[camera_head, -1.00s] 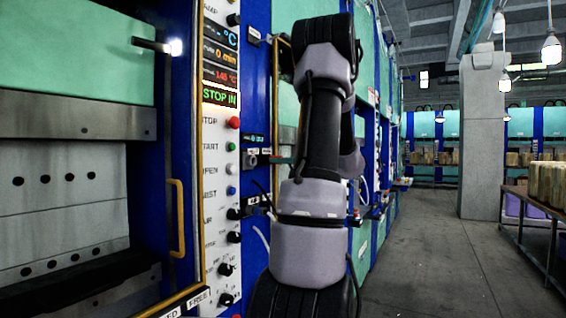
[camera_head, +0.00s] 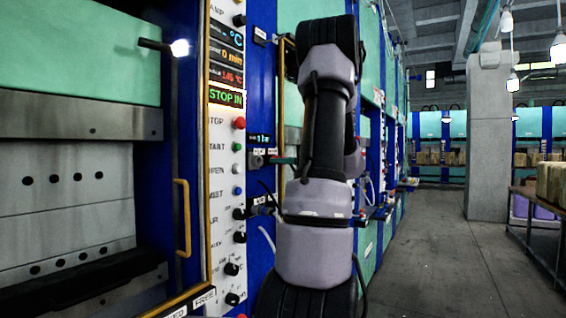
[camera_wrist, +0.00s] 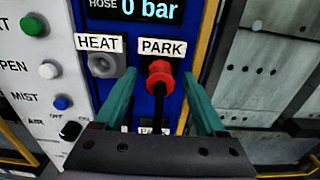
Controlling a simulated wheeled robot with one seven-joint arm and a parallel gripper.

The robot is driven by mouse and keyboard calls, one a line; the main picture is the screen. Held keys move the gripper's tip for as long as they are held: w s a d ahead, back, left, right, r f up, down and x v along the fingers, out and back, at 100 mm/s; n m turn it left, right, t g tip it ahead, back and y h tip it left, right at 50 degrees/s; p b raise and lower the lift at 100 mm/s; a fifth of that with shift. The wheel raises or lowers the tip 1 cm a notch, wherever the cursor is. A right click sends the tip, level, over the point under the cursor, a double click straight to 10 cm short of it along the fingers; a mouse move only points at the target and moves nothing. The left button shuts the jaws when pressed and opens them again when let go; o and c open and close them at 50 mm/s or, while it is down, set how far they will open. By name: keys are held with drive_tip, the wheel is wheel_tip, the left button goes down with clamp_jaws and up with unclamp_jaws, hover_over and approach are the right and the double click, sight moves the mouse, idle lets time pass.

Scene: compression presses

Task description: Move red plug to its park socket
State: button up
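In the wrist view the red plug (camera_wrist: 160,76) sits in the socket under the PARK label (camera_wrist: 161,46), with a black cable hanging down from it. The socket under the HEAT label (camera_wrist: 102,64) stands empty to its left. My gripper (camera_wrist: 163,88) is open, its two teal fingers on either side of the plug and its cable, with gaps on both sides. The plug is apart from both fingers. In the head view my arm covers part of the panel, and the plug is too small to make out.
A control panel (camera_head: 224,180) with buttons and knobs stands left of my arm. A yellow handle (camera_head: 182,217) sticks out from the press at the left. A lower label is partly hidden by the cable. The aisle floor (camera_head: 425,250) on the right is clear.

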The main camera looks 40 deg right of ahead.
drive_tip(key=v, duration=1.1)
idle(0.4)
